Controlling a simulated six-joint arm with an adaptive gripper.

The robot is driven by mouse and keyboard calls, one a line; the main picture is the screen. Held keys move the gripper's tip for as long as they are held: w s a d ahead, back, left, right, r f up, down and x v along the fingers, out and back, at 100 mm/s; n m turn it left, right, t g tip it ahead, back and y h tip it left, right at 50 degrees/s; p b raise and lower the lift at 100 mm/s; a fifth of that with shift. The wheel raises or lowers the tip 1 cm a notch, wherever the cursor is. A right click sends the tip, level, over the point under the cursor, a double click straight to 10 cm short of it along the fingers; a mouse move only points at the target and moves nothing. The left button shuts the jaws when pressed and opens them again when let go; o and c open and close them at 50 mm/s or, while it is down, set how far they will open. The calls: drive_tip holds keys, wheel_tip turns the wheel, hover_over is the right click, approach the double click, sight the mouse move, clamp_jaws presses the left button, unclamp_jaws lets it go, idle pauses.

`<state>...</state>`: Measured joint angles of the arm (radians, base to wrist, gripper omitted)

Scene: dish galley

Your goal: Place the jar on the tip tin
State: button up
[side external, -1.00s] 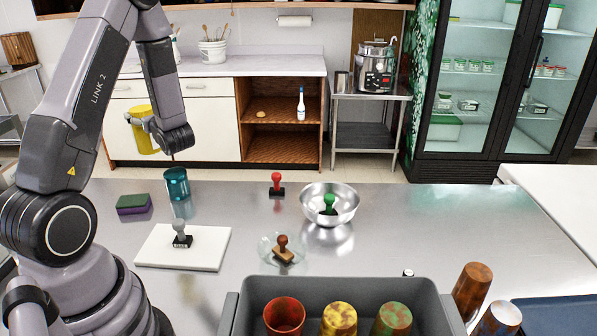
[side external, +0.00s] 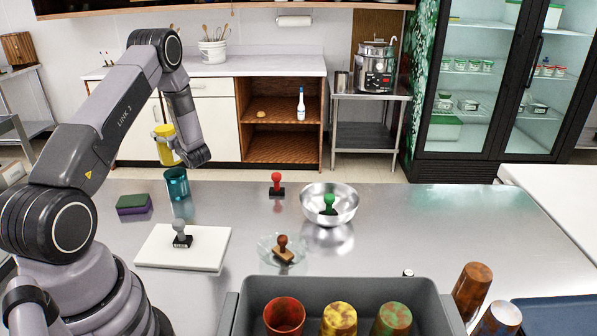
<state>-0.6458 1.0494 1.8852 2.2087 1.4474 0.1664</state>
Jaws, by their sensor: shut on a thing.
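A yellow jar (side external: 167,150) is in my gripper (side external: 160,132), held upright in the air at the left. My wrist hides most of the gripper; only a small grey part shows against the jar's upper left side. A teal metal cup-like tin (side external: 177,184), which looks like the tip tin, stands on the steel counter just below the jar in the picture. A narrow gap seems to separate the jar's bottom from the tin's rim. The depth between them is hard to tell.
Near the tin are a green and purple sponge (side external: 134,204) and a white board (side external: 160,252) bearing a grey stamp (side external: 181,236). A red stamp (side external: 277,184), a steel bowl (side external: 345,215), a glass dish (side external: 263,246) and a grey bin (side external: 450,318) of cups stand farther right.

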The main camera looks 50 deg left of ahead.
drive_tip(key=shift+w+a+f, duration=0.1)
drive_tip(key=shift+a+f, duration=0.05)
drive_tip(key=shift+f, duration=1.5)
drive_tip(key=o, duration=1.2)
drive_tip(key=shift+f, duration=0.15)
drive_tip(key=shift+o, duration=0.2)
